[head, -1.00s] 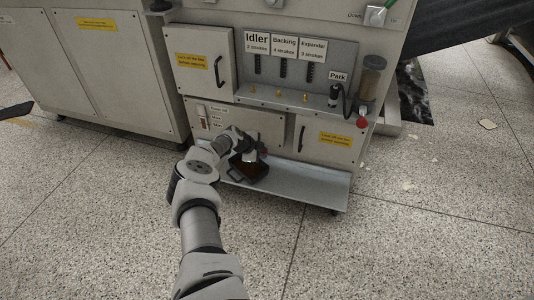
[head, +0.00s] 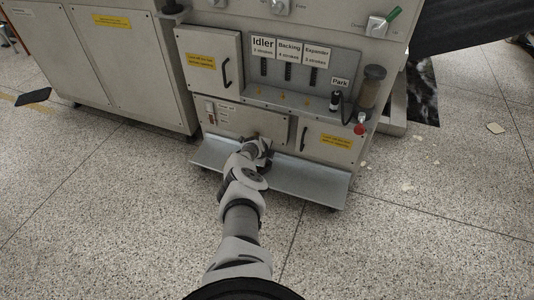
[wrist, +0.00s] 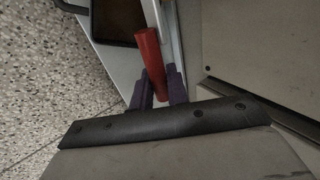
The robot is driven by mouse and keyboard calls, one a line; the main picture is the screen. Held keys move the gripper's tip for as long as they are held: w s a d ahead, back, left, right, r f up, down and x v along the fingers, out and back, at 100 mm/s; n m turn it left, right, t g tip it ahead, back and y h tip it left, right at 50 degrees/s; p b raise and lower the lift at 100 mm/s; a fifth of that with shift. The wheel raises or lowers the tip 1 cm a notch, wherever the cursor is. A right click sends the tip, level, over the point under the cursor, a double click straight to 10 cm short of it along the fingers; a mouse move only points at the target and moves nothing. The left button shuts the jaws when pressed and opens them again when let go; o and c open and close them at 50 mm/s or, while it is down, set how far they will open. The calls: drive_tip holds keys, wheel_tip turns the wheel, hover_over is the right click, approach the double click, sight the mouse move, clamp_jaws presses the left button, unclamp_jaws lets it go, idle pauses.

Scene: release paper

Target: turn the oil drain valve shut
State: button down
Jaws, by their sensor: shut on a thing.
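The red handle of the oil drain valve (wrist: 149,52) shows in the wrist view, reaching down between the two dark fingers of my gripper (wrist: 159,87). My gripper is shut on this handle. In the head view my gripper (head: 265,146) is low at the front of the cabinet, above the metal shelf. My arm and wrist hide the valve there.
A dark pan (wrist: 119,18) lies on the metal shelf (head: 310,187), left of the handle in the wrist view. The cabinet (head: 332,147) stands close on the right of my gripper. The speckled floor (head: 150,220) in front is clear.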

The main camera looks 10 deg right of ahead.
drive_tip(key=shift+a+f, duration=0.1)
idle(0.3)
drive_tip(key=c, duration=1.5)
unclamp_jaws()
drive_tip(key=shift+o, duration=0.2)
drive_tip(key=shift+s+r+p, duration=0.15)
drive_tip(key=shift+r+p, duration=0.25)
drive_tip(key=shift+p, duration=0.2)
drive_tip(key=p+v, duration=1.3)
drive_tip(key=p, duration=0.5)
